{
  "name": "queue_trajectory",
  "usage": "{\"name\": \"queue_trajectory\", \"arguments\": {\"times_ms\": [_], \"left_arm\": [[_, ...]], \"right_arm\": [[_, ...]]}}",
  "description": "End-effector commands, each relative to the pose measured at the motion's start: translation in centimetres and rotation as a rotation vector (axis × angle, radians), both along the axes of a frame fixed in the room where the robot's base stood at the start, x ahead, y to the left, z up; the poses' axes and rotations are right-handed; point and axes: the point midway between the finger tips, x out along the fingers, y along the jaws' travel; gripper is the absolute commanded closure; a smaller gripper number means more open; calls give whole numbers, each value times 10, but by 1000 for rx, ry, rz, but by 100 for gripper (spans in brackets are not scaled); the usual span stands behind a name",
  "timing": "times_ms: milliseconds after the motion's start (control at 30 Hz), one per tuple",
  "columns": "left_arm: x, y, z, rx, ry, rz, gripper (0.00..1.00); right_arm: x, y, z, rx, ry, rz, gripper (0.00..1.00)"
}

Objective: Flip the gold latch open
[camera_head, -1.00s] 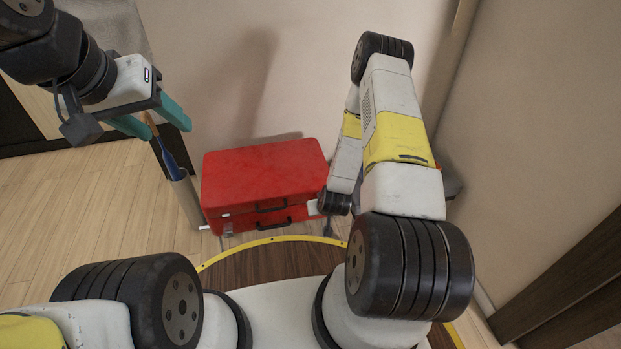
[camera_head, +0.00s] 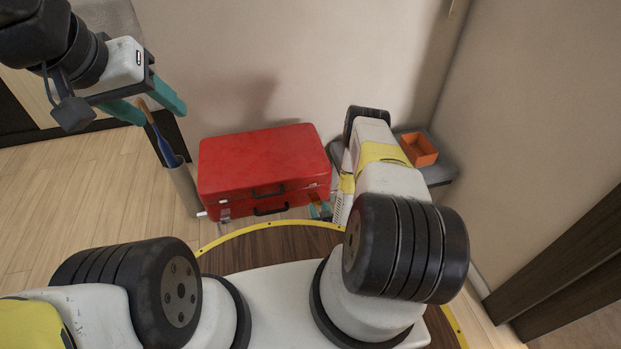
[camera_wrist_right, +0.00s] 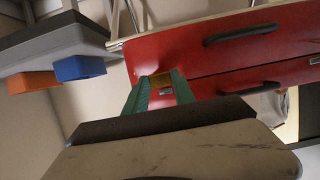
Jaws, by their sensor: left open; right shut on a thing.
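A closed red case (camera_head: 262,160) with two black handles stands on the floor by the wall. Its red front also fills much of the right wrist view (camera_wrist_right: 220,62). The gold latch (camera_wrist_right: 161,79) shows on that front, between my right gripper's teal fingertips (camera_wrist_right: 163,84). The right gripper is shut on it; the fingers partly hide it, and I cannot tell its angle. In the head view my right gripper (camera_head: 319,209) is at the case's right front corner, partly hidden by my arm. My left gripper (camera_head: 160,109) is open and empty, up at the left, away from the case.
A blue brush (camera_head: 164,150) stands in a tall holder (camera_head: 184,190) left of the case. An orange box (camera_head: 419,149) sits on a grey bench (camera_head: 440,171) at the right; a blue box (camera_wrist_right: 80,68) is beside it in the wrist view. Floor at far left is clear.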

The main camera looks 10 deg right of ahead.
Motion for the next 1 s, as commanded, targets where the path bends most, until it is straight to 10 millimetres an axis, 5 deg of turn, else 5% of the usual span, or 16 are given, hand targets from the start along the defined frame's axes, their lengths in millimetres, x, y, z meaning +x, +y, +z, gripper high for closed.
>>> {"name": "queue_trajectory", "arguments": {"times_ms": [433, 467, 567, 1000], "left_arm": [[0, 0, 0, 0, 0, 0, 47], [0, 0, 0, 0, 0, 0, 47], [0, 0, 0, 0, 0, 0, 47], [0, 0, 0, 0, 0, 0, 47]], "right_arm": [[1, 0, -1, -1, -10, 0, 100], [1, 0, -1, -1, -9, -1, 65], [1, 0, -1, -1, -9, -1, 47], [6, -1, 1, -1, -11, 0, 47]]}}
